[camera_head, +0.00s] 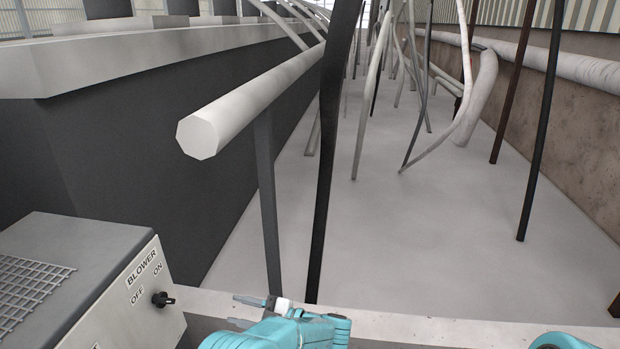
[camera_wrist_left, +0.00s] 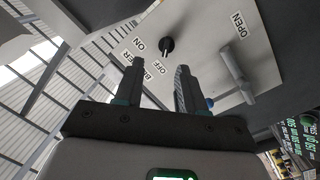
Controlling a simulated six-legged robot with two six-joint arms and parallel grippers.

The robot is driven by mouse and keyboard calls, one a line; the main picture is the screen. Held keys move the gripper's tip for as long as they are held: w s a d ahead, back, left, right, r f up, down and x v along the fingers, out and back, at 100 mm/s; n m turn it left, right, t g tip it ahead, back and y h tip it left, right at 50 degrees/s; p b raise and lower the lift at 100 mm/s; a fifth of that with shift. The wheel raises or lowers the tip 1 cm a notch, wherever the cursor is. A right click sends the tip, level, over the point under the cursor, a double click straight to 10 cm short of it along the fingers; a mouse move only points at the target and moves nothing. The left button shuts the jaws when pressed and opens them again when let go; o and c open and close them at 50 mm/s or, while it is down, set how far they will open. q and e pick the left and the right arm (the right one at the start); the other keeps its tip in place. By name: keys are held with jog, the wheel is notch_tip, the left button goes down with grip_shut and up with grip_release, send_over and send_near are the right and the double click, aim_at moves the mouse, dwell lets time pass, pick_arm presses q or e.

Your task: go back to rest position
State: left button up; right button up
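A grey box (camera_head: 75,285) with a sloped light panel stands at the lower left of the head view. Its panel carries a black knob (camera_head: 163,299) with BLOWER, OFF and ON labels. My left gripper (camera_head: 238,310) is to the right of the box, apart from the knob, at the bottom of the head view. In the left wrist view, the two dark fingers (camera_wrist_left: 157,72) are spread with an empty gap. The knob (camera_wrist_left: 167,45) shows beyond the fingertips there. My right gripper is out of view; only a teal piece of my body shows at the bottom right.
In the left wrist view, a grey lever (camera_wrist_left: 236,74) sits beside an OPEN label, and a lit green display (camera_wrist_left: 296,135) is at the right. A pale stone ledge (camera_head: 430,328) crosses the front. Dark posts (camera_head: 326,180) and pale pipes (camera_head: 250,100) stand beyond it.

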pick_arm(q)
jog(key=w+a+f+m+t+h, duration=0.3)
jog(key=w+f+m+t+h, duration=0.15)
jog(key=f+m+t, duration=0.3)
jog(key=s+d+f+m+h, duration=0.1)
jog(key=s+f+m+h, duration=0.2)
jog(key=f+m+h, duration=0.15)
jog(key=s+d+f+m+h, duration=0.2)
jog(key=f+m+h, duration=0.15)
jog(key=f, duration=0.25)
jog(key=s+d+f+m+g+h, duration=0.2)
jog(key=s+g+h, duration=0.1)
jog(key=s, duration=0.6)
jog(key=s+d+f+m+g+h, duration=0.1)
jog(key=s+d+m+g+h, duration=0.1)
jog(key=s, duration=0.8)
jog(key=s+d+f+m+g+h, duration=0.2)
jog(key=s+g+h, duration=0.2)
jog(key=s, duration=0.5)
jog(key=shift+s+d+f+g, duration=0.35)
jog(key=shift+d+g, duration=0.05)
jog(key=shift+g, duration=0.35)
